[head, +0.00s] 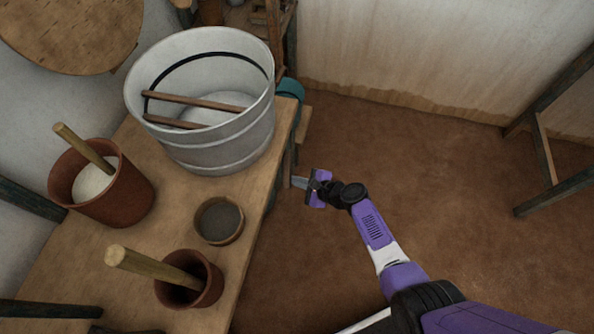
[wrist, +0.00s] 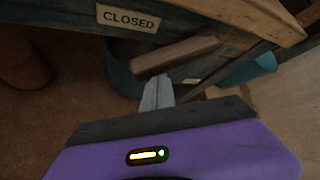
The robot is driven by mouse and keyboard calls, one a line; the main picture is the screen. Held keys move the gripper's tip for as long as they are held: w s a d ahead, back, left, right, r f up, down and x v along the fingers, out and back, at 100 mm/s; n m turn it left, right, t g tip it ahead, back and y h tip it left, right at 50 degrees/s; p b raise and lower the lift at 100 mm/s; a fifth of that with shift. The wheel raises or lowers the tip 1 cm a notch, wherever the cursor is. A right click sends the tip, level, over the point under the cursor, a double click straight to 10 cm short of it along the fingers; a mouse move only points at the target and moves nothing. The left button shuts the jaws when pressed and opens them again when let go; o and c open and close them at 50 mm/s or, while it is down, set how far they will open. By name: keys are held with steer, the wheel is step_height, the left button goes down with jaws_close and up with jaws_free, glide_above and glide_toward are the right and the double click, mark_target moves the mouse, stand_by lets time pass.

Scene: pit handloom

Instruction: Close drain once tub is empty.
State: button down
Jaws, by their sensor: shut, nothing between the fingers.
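A pale grey tub (head: 225,150) stands on the wooden table, with two wooden bars (head: 205,102) across it. A whitish surface shows inside; I cannot tell whether it is liquid or the bare bottom. My gripper (head: 297,182) is shut and empty beside the table's right side, below the tub. In the wrist view its fingers (wrist: 158,93) point at a brown bar (wrist: 175,54) in front of a teal container (wrist: 122,72). I cannot tell if they touch. A "CLOSED" sign (wrist: 128,18) is on a dark wooden rail. The drain itself is not clearly recognisable.
The table (head: 125,235) also holds a reddish pot (head: 125,198) with a stick, a small bowl (head: 219,221) and another pot (head: 205,283) with a stick. The brown floor (head: 400,150) to the right is open. A wooden frame (head: 545,150) stands at far right.

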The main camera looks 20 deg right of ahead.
steer(key=r+g+p, duration=0.1)
steer(key=r+m+g+y+p, duration=0.1)
steer(key=p, duration=0.1)
steer(key=s+r+m+p, duration=0.1)
steer(key=shift+a+g+y, duration=0.4)
steer(key=shift+r+p, duration=0.15)
steer(key=shift+p, duration=0.3)
steer(key=shift+r, duration=0.1)
steer(key=p, duration=0.2)
glide_toward(289, 180)
step_height(289, 180, down, 2)
steer(key=s+d, duration=0.1)
steer(key=d, duration=0.2)
steer(key=shift+s+d, duration=0.1)
steer(key=shift+s, duration=0.2)
